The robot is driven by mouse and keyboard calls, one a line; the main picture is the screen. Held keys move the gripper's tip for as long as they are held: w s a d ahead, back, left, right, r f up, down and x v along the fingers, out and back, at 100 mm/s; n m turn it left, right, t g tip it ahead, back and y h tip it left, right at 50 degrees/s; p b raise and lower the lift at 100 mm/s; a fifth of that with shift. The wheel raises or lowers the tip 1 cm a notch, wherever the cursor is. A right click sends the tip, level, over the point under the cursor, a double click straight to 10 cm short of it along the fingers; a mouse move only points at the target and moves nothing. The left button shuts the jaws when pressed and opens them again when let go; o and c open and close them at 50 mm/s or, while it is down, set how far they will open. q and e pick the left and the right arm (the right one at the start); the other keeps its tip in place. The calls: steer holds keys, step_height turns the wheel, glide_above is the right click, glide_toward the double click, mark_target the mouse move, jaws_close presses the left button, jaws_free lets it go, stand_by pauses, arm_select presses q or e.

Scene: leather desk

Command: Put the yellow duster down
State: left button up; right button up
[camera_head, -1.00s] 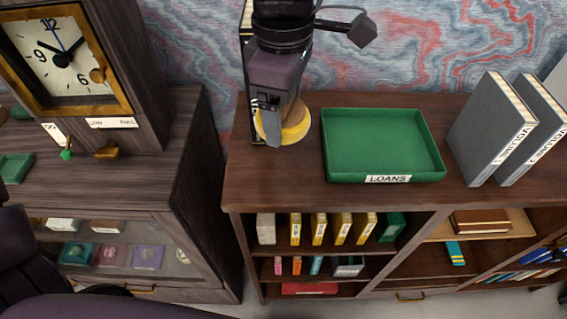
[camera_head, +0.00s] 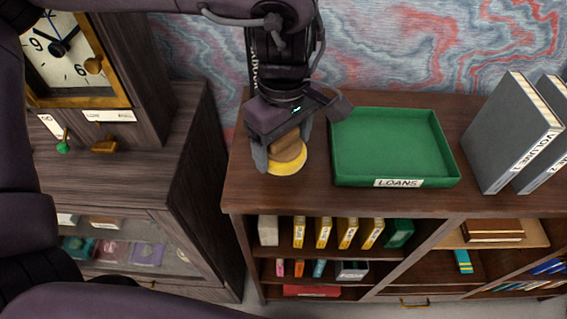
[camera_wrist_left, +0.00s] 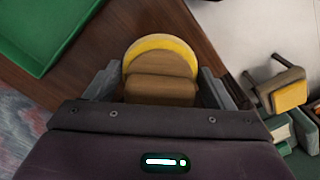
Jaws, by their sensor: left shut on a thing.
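The yellow duster (camera_head: 288,167) has a round yellow pad and a brown wooden handle. My left gripper (camera_head: 284,150) is shut on its handle from above, in the head view. The pad is low at the brown shelf top, left of the green tray; I cannot tell whether it touches the wood. In the left wrist view, the duster (camera_wrist_left: 160,62) sits between the two fingers of my left gripper (camera_wrist_left: 160,88), with the pad's yellow edge showing past the handle. My right gripper is not in view.
The green LOANS tray (camera_head: 390,148) stands close to the right of the duster. Grey volumes (camera_head: 508,135) stand farther right. A dark cabinet (camera_head: 125,165) with a clock (camera_head: 70,60) is to the left, across a gap. The shelf's front strip is bare.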

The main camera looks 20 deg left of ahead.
mark_target(284, 163)
arm_select(q)
step_height(284, 163, down, 5)
steer(key=shift+s, duration=0.1)
steer(key=shift+f, duration=0.4)
steer(key=o, duration=0.9)
step_height(284, 163, up, 12)
steer(key=shift+r, duration=0.1)
stand_by(0.4)
